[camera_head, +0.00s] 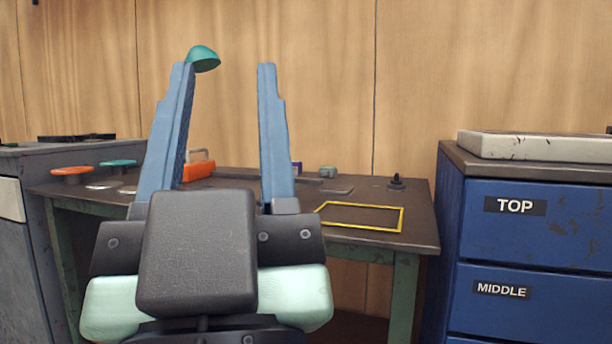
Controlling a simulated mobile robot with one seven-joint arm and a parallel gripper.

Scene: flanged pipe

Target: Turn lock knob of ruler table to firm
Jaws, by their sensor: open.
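My gripper (226,68) is open and empty, its two blue fingers pointing up and away in front of the table (420,238). No ruler can be made out clearly. My gripper hides the middle of the table.
A yellow rectangle (402,220) marks the tabletop. A blue drawer cabinet (540,250) stands right, a grey cabinet (20,250) left.

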